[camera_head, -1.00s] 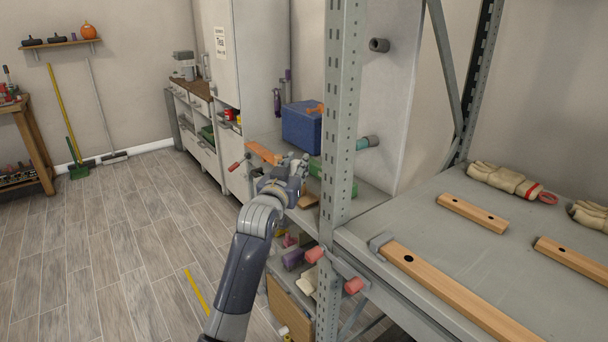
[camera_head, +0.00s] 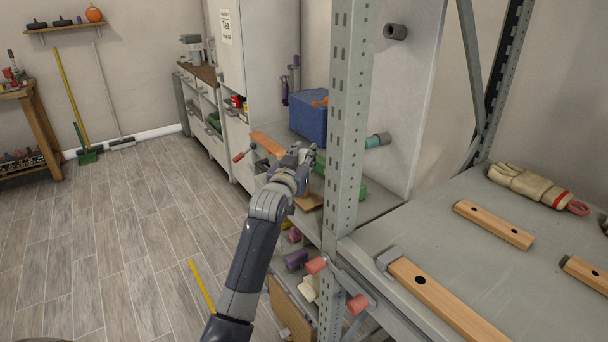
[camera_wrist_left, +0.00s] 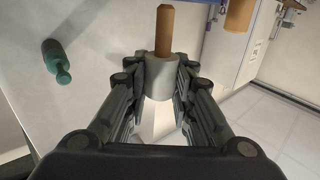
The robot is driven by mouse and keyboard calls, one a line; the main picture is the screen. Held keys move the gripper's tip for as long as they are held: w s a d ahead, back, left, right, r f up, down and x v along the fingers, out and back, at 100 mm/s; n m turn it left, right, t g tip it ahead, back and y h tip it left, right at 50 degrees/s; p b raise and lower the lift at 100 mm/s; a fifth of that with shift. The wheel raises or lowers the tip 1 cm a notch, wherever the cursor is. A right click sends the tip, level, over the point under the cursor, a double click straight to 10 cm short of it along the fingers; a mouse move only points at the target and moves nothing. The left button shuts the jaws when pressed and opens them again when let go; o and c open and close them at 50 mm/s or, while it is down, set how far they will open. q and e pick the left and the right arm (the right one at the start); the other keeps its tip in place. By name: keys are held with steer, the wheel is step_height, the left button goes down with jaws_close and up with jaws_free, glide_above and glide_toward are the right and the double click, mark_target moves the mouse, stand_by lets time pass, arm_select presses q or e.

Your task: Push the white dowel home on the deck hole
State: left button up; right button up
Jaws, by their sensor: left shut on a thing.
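My left gripper (camera_head: 304,156) is at the grey rack's left side, in front of the blue box. In the left wrist view the gripper (camera_wrist_left: 164,95) is shut on a pale grey-white cylinder (camera_wrist_left: 159,78), which looks like the white dowel. A wood-coloured rod (camera_wrist_left: 164,30) extends from its far end. In the head view the gripper hides the held piece. I cannot tell which opening is the deck hole, or whether the dowel touches it. My right gripper is not in view.
A perforated rack post (camera_head: 346,120) stands just right of my left arm. The rack deck (camera_head: 460,225) holds wooden bars (camera_head: 440,298) with dark holes and a glove (camera_head: 528,184). Red-ended pegs (camera_head: 316,265) stick out below. A blue box (camera_head: 309,123) stands behind the gripper.

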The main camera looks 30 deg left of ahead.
arm_select(q)
steer(key=shift+f, duration=0.9)
step_height(320, 180, down, 4)
steer(key=shift+r+p, duration=0.25)
steer(key=shift+p, duration=0.4)
steer(key=shift+f, duration=0.2)
steer(key=o, duration=0.7)
steer(key=shift+o, duration=0.9)
steer(key=shift+f+b, duration=0.15)
steer(key=shift+b, duration=0.4)
steer(key=b+v, duration=0.1)
steer(key=v, duration=1)
steer(key=shift+b, duration=0.35)
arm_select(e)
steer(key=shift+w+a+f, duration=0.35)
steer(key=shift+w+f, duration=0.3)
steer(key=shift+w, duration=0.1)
